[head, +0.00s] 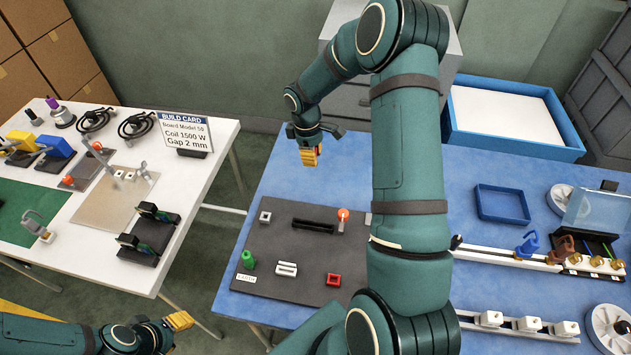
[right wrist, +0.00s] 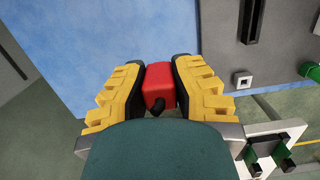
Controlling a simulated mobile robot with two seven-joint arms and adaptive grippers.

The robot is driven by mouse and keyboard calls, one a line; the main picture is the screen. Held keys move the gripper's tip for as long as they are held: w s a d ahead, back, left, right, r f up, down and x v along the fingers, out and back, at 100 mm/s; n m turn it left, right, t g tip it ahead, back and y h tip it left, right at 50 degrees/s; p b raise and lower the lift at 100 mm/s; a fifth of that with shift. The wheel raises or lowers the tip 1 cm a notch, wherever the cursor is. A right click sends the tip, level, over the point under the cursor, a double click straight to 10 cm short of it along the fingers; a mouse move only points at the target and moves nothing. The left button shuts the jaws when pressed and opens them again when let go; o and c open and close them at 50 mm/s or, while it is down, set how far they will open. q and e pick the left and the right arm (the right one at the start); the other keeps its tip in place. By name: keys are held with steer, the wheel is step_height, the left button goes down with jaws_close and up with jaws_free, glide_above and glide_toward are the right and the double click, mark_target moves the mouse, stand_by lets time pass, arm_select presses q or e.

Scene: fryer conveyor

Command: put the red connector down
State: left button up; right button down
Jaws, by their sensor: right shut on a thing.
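The red connector (right wrist: 158,82) is a small red block with a dark stub at its near end. My right gripper (head: 310,157) is shut on it, with one yellow ridged finger on each side in the right wrist view. In the head view my right gripper hangs over the blue table's far left part, beyond the dark grey mat (head: 268,270), and its fingers mostly hide the connector. My left gripper (head: 181,321) is low at the left, away from the blue table; whether its fingers are apart is unclear.
The mat holds a white square part (head: 265,217), a black slotted bar (head: 313,226), a green part (head: 248,260), a white part (head: 287,269), a red square frame (head: 333,280) and an orange-topped lever (head: 343,215). A blue tray (head: 502,204) stands right. Blue table around the gripper is bare.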

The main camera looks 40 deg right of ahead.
steer(key=d, duration=0.2)
glide_above(319, 184)
steer(key=shift+n, duration=0.3)
steer(key=f, duration=0.6)
steer(key=shift+w+a, duration=0.15)
steer(key=shift+a, duration=0.05)
steer(key=shift+f+b, duration=0.3)
steer(key=shift+f, duration=1.65)
steer(key=shift+f+b, duration=0.45)
steer(key=shift+f, duration=0.05)
steer(key=c, duration=1)
jaws_free()
steer(key=shift+o, duration=0.2)
steer(key=shift+r, duration=0.1)
